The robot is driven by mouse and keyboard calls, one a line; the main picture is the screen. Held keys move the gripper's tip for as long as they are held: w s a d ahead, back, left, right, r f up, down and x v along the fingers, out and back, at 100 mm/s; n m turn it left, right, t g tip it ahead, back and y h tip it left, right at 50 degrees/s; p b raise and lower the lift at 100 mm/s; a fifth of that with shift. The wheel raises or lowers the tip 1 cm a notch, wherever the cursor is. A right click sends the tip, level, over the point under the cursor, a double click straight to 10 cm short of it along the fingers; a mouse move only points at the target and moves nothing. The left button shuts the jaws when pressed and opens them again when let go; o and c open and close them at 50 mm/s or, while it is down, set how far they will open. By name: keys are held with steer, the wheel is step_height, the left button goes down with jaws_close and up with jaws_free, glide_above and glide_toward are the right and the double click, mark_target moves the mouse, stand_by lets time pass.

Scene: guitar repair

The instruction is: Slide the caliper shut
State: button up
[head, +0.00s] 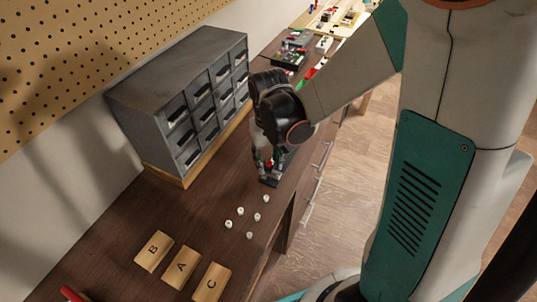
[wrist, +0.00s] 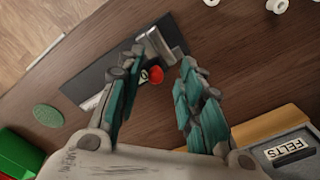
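The caliper (wrist: 152,42) appears as a grey metal piece lying on a dark mat (wrist: 88,78) in the wrist view. A red part (wrist: 156,75) and a small pale part show beside it, between my fingers. My gripper (wrist: 163,68) is open, its two green-padded fingers apart over the mat, the left finger covering part of the caliper. I cannot tell whether either finger touches it. In the head view my gripper (head: 264,164) points down at the mat (head: 271,181) near the bench's front edge; the caliper is mostly hidden there.
A grey drawer cabinet (head: 150,90) stands behind my gripper, close on its left. Several small white pieces (head: 240,211) and wooden blocks A (head: 182,267), B (head: 154,251) and C (head: 212,283) lie nearer. A green oval (wrist: 47,118) lies beside the mat. Small parts sit farther along the bench.

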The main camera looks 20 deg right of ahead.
mark_target(269, 164)
step_height(269, 164, up, 12)
stand_by(0.6)
steer(key=shift+s, duration=0.1)
steer(key=s+d+r+t, duration=0.3)
steer(key=s+r+t, duration=0.2)
steer(key=s, duration=0.5)
steer(key=shift+s+r+t, duration=0.2)
steer(key=shift+t, duration=0.9)
stand_by(1.4)
